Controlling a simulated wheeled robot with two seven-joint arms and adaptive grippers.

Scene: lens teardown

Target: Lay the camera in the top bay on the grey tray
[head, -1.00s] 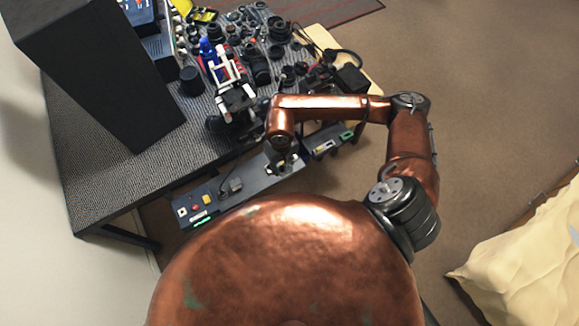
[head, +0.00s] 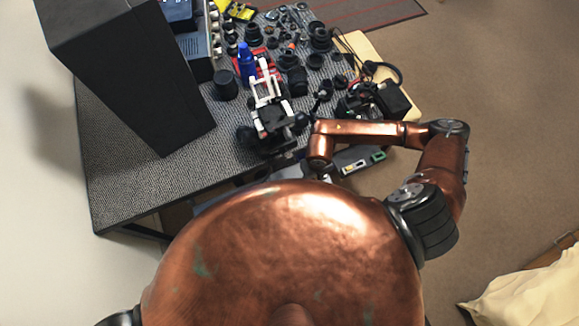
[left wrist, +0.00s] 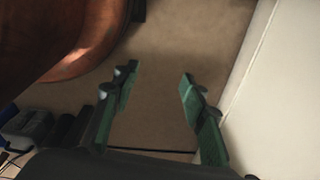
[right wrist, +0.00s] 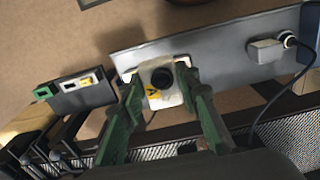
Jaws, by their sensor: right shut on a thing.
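My right gripper (right wrist: 160,88) has its green fingers shut on a small whitish camera (right wrist: 170,97) with a round black lens and a yellow mark. The camera is in front of a long grey surface (right wrist: 222,50), which looks like the grey tray; I cannot tell whether they touch. My body covers most of the grey tray there. I cannot make out which bay is the top one. My left gripper (left wrist: 158,84) is open and empty above bare floor.
A grey plug (right wrist: 265,51) with a black cable sits on the grey surface. A grey part with a green connector (right wrist: 43,92) lies to the left. The table (head: 130,170) holds a tall black box (head: 125,70), a blue bottle (head: 246,62) and many lens parts.

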